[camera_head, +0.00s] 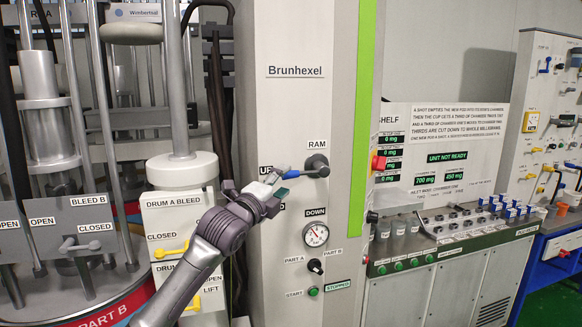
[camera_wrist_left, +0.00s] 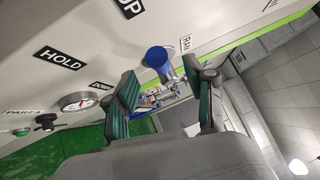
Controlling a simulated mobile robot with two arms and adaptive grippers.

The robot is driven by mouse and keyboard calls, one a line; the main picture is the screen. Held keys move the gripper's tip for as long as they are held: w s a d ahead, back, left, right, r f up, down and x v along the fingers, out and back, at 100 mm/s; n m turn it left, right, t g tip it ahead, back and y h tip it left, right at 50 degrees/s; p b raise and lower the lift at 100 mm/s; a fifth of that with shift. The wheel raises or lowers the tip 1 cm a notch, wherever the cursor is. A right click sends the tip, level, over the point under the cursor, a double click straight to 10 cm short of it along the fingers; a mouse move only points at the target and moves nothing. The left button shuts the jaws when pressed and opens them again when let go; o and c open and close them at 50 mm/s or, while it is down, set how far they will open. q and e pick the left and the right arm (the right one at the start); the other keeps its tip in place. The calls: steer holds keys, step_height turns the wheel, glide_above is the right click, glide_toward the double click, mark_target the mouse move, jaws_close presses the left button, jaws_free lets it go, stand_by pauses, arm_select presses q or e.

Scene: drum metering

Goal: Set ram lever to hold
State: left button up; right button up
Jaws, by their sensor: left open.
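The ram lever (camera_head: 316,166) is on the tall panel under the RAM label, with a dark round hub and an arm reaching left. Its blue end (camera_wrist_left: 158,57) shows in the left wrist view between my fingers, nearer the UP label (camera_wrist_left: 130,6) than the HOLD label (camera_wrist_left: 60,58). In the head view the UP label (camera_head: 266,170) is partly covered, and the HOLD label is mostly hidden behind my gripper. My left gripper (camera_head: 275,182) is open at the lever's left end; its fingers (camera_wrist_left: 164,98) stand either side of the lever. Contact cannot be told. My right gripper is not in view.
Below the lever are a DOWN label (camera_head: 315,211), a pressure gauge (camera_head: 315,234), a PART A/PART B selector (camera_head: 315,266) and a green start button (camera_head: 313,291). The drum A bleed box (camera_head: 160,215) with yellow handles stands left, close to my arm.

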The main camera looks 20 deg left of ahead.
mark_target(287, 178)
arm_select(q)
steer(key=p+x, duration=0.1)
steer(key=x, duration=0.3)
steer(key=shift+w, duration=0.4)
jaws_close()
